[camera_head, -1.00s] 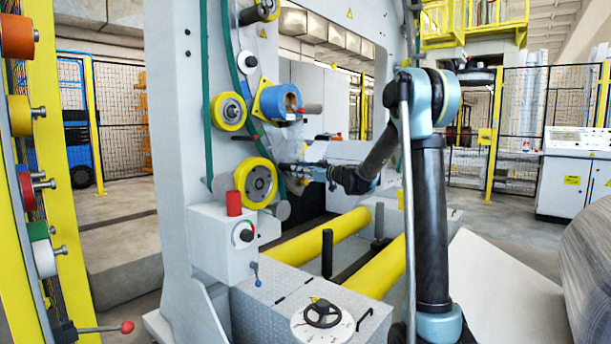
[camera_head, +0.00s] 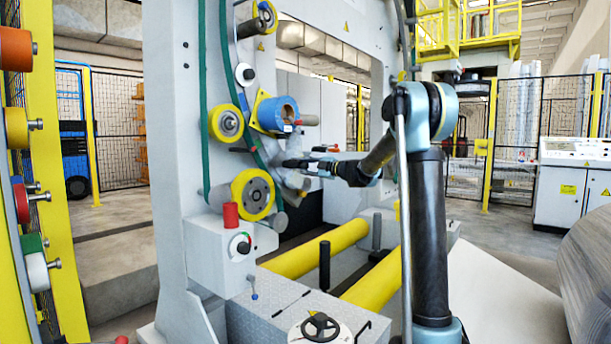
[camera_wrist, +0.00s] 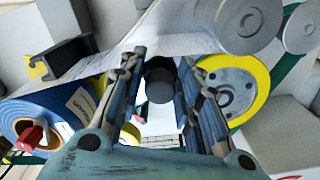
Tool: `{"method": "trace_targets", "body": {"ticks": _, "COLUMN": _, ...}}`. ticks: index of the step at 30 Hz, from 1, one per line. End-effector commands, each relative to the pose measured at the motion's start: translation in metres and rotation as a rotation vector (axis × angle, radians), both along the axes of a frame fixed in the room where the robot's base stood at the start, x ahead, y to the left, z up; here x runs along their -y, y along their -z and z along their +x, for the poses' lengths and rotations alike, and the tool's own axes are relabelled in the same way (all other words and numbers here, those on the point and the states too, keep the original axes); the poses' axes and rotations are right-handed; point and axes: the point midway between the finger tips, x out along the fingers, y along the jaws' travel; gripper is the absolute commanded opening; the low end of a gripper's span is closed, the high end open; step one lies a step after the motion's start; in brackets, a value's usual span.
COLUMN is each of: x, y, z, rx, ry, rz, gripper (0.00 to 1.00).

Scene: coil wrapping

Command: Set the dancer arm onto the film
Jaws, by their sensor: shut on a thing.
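My gripper (camera_head: 288,163) reaches in from the right, in front of the machine's pale panel. In the wrist view its fingers (camera_wrist: 160,75) close around a dark round handle (camera_wrist: 160,86), which appears to be the dancer arm's; the rest of that arm is largely hidden. A pale, translucent film (camera_head: 270,168) lies behind the fingers in the head view. In the wrist view the film (camera_wrist: 112,50) spreads above the fingers. A blue roll (camera_head: 274,113) is above my gripper, and a yellow-rimmed roller (camera_head: 253,194) is below and left of it.
A smaller yellow roller (camera_head: 227,122) is left of the blue roll. A grey roller (camera_head: 302,184) is just below my gripper. A red cap (camera_head: 231,215) stands on a control box.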

Motion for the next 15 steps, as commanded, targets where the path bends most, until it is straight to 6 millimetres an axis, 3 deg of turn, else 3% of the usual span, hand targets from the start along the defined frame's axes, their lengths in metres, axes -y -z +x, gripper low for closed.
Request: {"method": "trace_targets", "body": {"ticks": 15, "x": 0.000, "y": -0.019, "z": 0.002, "rx": 0.160, "ry": 0.001, "rz": -0.102, "gripper": 0.00}}
